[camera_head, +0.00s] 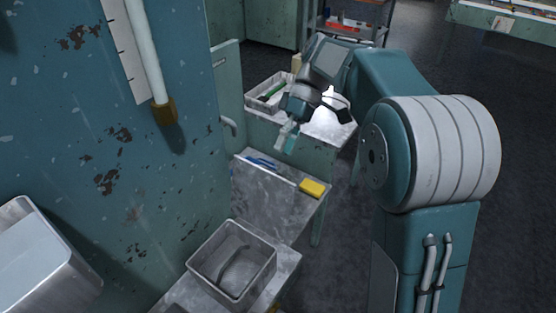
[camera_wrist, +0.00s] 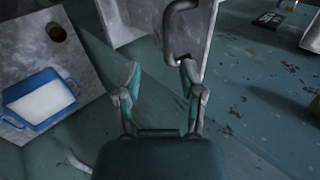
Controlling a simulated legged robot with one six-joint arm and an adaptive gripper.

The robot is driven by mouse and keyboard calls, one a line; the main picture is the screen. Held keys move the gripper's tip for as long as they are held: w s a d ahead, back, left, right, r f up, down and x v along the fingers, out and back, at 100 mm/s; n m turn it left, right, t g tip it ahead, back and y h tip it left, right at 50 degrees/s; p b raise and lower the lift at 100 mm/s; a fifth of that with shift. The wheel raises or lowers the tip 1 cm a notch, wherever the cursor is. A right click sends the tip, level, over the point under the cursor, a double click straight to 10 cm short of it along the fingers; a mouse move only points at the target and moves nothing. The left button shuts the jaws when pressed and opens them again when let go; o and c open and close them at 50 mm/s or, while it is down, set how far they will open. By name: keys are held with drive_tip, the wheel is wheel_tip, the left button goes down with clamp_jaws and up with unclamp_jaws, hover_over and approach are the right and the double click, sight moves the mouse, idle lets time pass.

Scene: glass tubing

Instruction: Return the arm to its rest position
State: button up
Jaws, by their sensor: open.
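My gripper (camera_head: 287,138) hangs at the end of my bent arm, in front of the benches in the head view. Its fingers point down and a little left. In the wrist view my gripper (camera_wrist: 161,72) has its two fingers spread, with nothing between them. A curved metal handle (camera_wrist: 169,28) on a pale panel shows just beyond the right fingertip; I cannot tell the gap. In the head view a similar handle (camera_head: 231,125) stands on the cabinet door, left of the gripper.
A pale tube (camera_head: 146,47) with a brass end runs down the wall. A metal tray (camera_head: 233,262), a yellow block (camera_head: 312,187) and another tray (camera_head: 266,92) are on the benches. A blue tray (camera_wrist: 40,97) shows in the wrist view. Open floor lies right of my arm.

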drive_tip(key=shift+v, duration=1.15)
drive_tip(key=s+d+f+m+t+h, duration=0.2)
drive_tip(key=s+d+m+t, duration=0.2)
drive_tip(key=s, duration=0.6)
drive_tip(key=s+d+f+m+t+h, duration=0.2)
drive_tip(key=s+d+m+t, duration=0.3)
drive_tip(key=s+t, duration=0.3)
drive_tip(key=s+m+h, duration=0.1)
drive_tip(key=s, duration=0.1)
drive_tip(key=shift+s+d+f, duration=0.25)
drive_tip(key=shift+s, duration=0.05)
